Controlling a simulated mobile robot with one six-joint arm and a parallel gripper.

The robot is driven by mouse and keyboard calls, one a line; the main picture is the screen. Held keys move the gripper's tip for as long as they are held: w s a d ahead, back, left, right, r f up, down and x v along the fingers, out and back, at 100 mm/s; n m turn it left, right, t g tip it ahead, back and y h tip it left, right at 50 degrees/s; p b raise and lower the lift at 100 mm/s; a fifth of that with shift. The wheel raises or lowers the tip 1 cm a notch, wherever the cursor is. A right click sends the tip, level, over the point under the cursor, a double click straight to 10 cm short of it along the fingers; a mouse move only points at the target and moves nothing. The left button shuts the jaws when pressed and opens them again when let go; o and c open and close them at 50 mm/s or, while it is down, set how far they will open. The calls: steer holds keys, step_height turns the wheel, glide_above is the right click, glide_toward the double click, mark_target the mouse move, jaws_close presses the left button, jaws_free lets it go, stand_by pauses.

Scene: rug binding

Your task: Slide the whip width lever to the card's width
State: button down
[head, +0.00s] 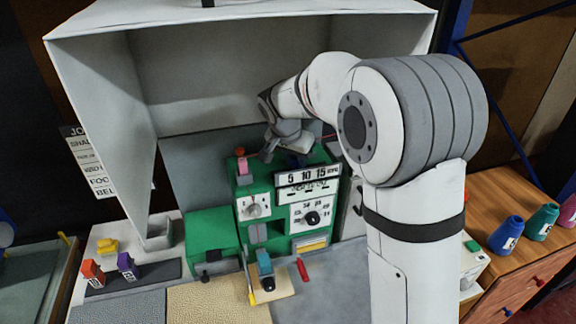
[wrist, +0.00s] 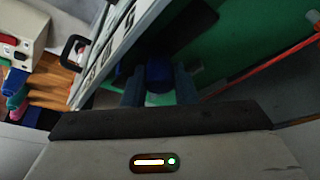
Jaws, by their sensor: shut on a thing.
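The green machine (head: 278,215) stands below the white hood in the head view. Its white scale plate (head: 308,176) reads 5, 10, 15 along the top. My gripper (wrist: 160,88) is shut on a blue lever knob (wrist: 158,72) just behind the scale plate, with a finger on each side of it. In the head view my gripper (head: 284,148) is at the machine's top, and it largely hides the knob. The lever's exact setting cannot be read. A job card (head: 88,160) hangs at the left; its width value is too small and cut off to read.
A pink part (head: 244,170) with a red top sits left of the scale. Two dials (head: 311,216) are on the machine front. Colored thread cones (head: 508,233) stand on the wooden cabinet at right. The hood wall (head: 100,110) rises at left.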

steer(key=shift+w+d, duration=0.1)
steer(key=shift+d, duration=0.1)
steer(key=shift+a, duration=0.15)
steer(key=c, duration=1.2)
jaws_free()
steer(key=shift+o, duration=0.2)
steer(key=b+v, duration=0.1)
steer(key=v, duration=0.7)
